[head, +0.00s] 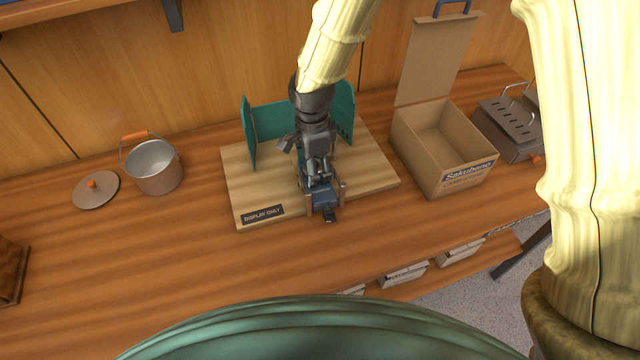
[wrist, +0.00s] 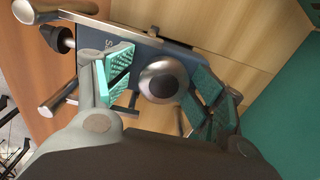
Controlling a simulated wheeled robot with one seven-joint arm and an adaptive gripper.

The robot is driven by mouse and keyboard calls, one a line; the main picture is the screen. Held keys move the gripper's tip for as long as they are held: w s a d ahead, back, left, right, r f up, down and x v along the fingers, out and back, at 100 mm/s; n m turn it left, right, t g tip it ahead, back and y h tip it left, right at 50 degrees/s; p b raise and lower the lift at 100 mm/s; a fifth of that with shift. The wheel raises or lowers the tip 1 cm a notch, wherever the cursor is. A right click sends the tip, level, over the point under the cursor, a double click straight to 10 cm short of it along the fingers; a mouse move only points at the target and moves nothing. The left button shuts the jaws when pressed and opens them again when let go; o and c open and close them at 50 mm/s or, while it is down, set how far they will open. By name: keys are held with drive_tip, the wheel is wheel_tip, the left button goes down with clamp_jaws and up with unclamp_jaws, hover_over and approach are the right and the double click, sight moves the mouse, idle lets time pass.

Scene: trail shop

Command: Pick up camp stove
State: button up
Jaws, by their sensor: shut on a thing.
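The camp stove (head: 324,199) is a small blue-grey body with metal legs and supports, at the front middle of the wooden display board. My gripper (head: 319,172) reaches down onto it from above and hides much of its top. In the wrist view the stove (wrist: 185,65) shows its blue face, a round dark burner and metal rods. The teal-padded fingers of my gripper (wrist: 160,90) are on either side of the burner, shut on the stove. Whether the stove is touching the board or slightly above it, I cannot tell.
The display board (head: 355,185) carries a "DISPLAY ONLY" label and a green windscreen (head: 268,118) behind the stove. An open cardboard box (head: 435,150) stands to the right, beside a metal grill-like item (head: 512,132). A pot (head: 154,168) and lid (head: 96,190) are left. The front counter is clear.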

drive_tip(key=shift+s+d+f, duration=0.1)
drive_tip(key=shift+s+f, duration=0.1)
drive_tip(key=shift+f, duration=0.15)
drive_tip(key=shift+c, duration=0.2)
drive_tip(key=shift+r+p, duration=0.25)
drive_tip(key=shift+p, duration=0.1)
clamp_jaws()
drive_tip(key=shift+w, duration=0.1)
drive_tip(key=shift+w+r+p, duration=0.2)
drive_tip(key=shift+r+p, duration=0.35)
drive_tip(key=shift+r, duration=0.1)
drive_tip(key=shift+w+r+p, duration=0.15)
drive_tip(key=shift+r+p, duration=0.4)
drive_tip(key=shift+r, duration=0.2)
wheel_tip(320, 180, up, 11)
drive_tip(key=p, duration=0.8)
